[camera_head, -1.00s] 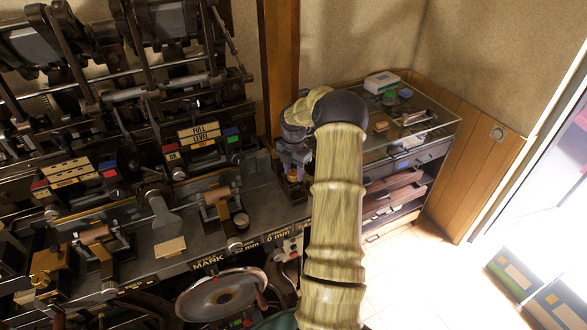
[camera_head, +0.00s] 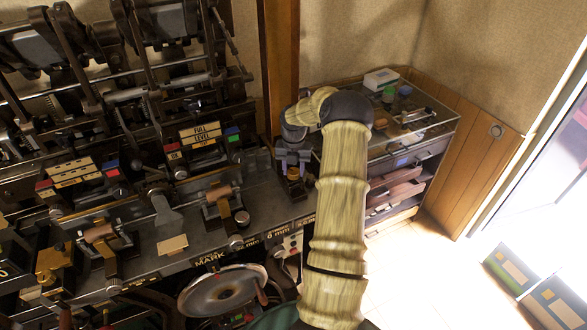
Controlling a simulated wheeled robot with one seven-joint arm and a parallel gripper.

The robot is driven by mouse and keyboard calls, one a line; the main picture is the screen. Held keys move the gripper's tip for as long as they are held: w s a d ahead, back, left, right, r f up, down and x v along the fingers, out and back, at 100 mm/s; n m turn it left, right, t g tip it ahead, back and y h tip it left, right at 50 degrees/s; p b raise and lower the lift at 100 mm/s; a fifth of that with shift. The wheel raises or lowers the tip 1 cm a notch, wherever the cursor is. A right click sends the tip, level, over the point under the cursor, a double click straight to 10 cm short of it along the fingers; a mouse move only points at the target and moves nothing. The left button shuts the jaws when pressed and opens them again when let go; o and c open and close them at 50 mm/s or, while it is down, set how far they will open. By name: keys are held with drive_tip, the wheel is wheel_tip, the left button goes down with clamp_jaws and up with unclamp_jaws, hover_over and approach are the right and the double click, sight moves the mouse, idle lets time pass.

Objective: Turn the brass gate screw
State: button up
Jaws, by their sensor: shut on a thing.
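My gripper (camera_head: 293,166) points down at the right end of the press bed, beside the wooden post. Its jaws are shut around a small brass-coloured knob (camera_head: 293,173), which I take to be the brass gate screw. Only a little of the knob shows between and below the fingers. My arm comes in from the lower middle and bends over to the gripper.
The cam press (camera_head: 130,110) fills the left side, with levers, signs and a handwheel (camera_head: 222,289) below. A glass-topped cabinet (camera_head: 440,125) with open drawers stands right of my arm. Boxes (camera_head: 515,275) lie at the lower right, with clear floor between.

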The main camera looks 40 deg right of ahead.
sight(293, 171)
drive_tip(key=shift+w+d+r, duration=0.1)
drive_tip(key=shift+d+r, duration=0.05)
drive_tip(key=o, duration=0.7)
drive_tip(key=shift+o, duration=1.3)
wheel_tip(293, 171, up, 17)
drive_tip(key=b, duration=0.5)
drive_tip(key=shift+r, duration=0.15)
